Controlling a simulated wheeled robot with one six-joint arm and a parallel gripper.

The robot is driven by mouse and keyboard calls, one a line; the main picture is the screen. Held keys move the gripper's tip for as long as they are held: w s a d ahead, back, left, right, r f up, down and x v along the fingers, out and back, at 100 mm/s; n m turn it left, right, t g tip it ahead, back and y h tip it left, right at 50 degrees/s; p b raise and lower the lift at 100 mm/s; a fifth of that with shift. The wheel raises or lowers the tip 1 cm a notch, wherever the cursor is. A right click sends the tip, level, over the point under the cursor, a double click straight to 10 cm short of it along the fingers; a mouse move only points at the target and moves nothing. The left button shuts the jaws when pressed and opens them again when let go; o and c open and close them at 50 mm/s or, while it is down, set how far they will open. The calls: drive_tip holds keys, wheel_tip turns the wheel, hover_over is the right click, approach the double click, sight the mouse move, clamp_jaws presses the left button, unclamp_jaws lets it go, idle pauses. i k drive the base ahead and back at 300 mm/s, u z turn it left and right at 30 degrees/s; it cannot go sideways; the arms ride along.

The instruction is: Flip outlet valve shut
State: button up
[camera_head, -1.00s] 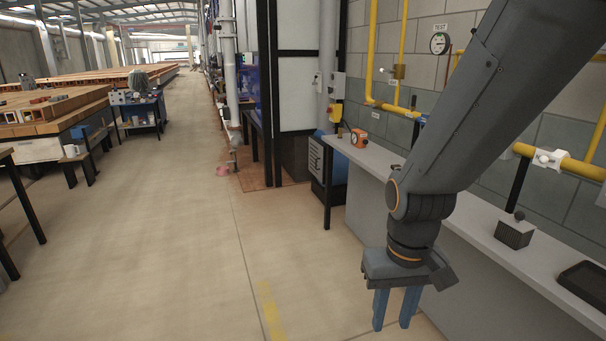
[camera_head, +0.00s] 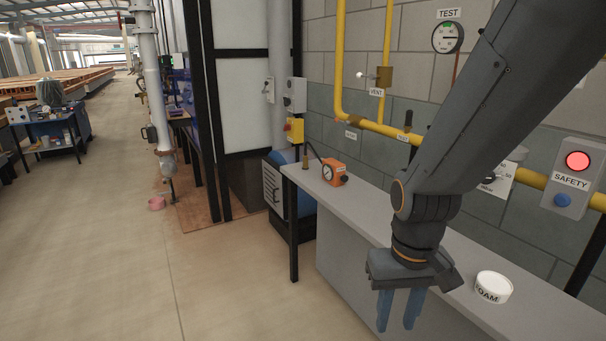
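A yellow gas pipe (camera_head: 366,125) runs along the block wall at the right. A small valve body labelled VENT (camera_head: 380,76) sits on its riser, with a pale round knob at its left. A dark upright lever (camera_head: 408,118) stands on the lower pipe above a small tag (camera_head: 403,138). Another small tag (camera_head: 351,135) hangs further left. I cannot read these two tags surely, so I cannot tell which fitting is the outlet valve. My gripper (camera_head: 398,310) points down with its two blue fingers apart and empty, in front of the bench and away from the pipe. My arm hides part of the pipe.
A grey bench (camera_head: 370,212) runs below the pipe, bearing an orange gauge box (camera_head: 334,172) and a white tub (camera_head: 493,288). A TEST gauge (camera_head: 447,38) and a SAFETY box (camera_head: 572,178) are on the wall. Open floor (camera_head: 120,250) lies to the left.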

sight(336, 119)
drive_tip(key=z, duration=0.05)
drive_tip(key=i, duration=0.5)
drive_tip(key=z, duration=0.05)
drive_tip(key=k, duration=0.55)
drive_tip(key=u, duration=0.85)
drive_tip(key=i, duration=1)
drive_tip(key=u, duration=0.4)
drive_tip(key=i, duration=1)
drive_tip(key=z, duration=1.05)
drive_tip(key=i, duration=0.6)
drive_tip(key=z, duration=0.45)
